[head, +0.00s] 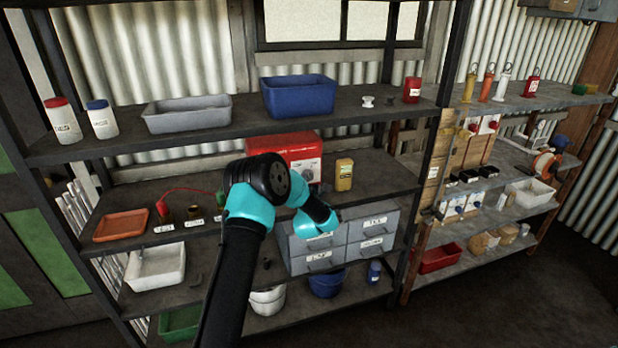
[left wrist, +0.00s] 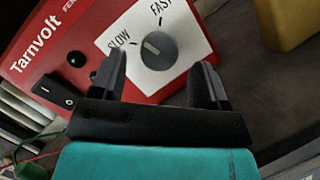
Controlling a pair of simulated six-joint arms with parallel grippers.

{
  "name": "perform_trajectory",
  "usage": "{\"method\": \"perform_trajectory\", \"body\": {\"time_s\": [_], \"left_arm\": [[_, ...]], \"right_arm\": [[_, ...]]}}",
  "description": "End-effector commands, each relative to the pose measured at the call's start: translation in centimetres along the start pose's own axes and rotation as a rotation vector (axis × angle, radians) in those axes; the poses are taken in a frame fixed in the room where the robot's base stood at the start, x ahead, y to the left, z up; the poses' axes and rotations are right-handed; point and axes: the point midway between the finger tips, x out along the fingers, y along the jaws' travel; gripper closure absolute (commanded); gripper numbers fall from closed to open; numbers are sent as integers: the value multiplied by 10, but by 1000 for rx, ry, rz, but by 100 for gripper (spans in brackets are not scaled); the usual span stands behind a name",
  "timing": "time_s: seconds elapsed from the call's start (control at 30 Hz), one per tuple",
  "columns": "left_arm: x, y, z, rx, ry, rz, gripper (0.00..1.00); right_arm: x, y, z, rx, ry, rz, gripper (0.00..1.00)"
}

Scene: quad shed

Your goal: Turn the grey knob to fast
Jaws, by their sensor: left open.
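The grey knob (left wrist: 158,50) sits on a white dial plate (left wrist: 188,22) on the red Tarnvolt box (left wrist: 50,62). Its pale mark leans to the upper left, on the side of the word SLOW; FAST is printed above it to the right. My left gripper (left wrist: 163,64) is open, its fingers on either side of the knob in the left wrist view, with no clear contact visible. In the head view the red box (head: 268,143) stands on the middle shelf; my left wrist is before its right part and the fingertips are not clear. My right gripper is not in view.
A black rocker switch (left wrist: 56,92) and a black button (left wrist: 76,59) are left of the knob. A yellow container (head: 344,175) stands right of the box. Grey drawers (head: 372,228) are below; an orange tray (head: 121,226) is at left.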

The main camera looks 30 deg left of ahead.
Motion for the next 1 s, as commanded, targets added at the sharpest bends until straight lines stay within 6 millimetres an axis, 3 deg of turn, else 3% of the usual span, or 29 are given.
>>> {"method": "perform_trajectory", "body": {"time_s": [0.3, 0.7, 1.0], "left_arm": [[37, 0, 0, 0, 0, 1, 31], [43, 0, 0, 1, 0, 0, 31], [43, 0, 0, 0, 0, 0, 60]], "right_arm": [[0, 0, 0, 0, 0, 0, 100], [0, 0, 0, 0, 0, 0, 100], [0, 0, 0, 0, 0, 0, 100]]}}
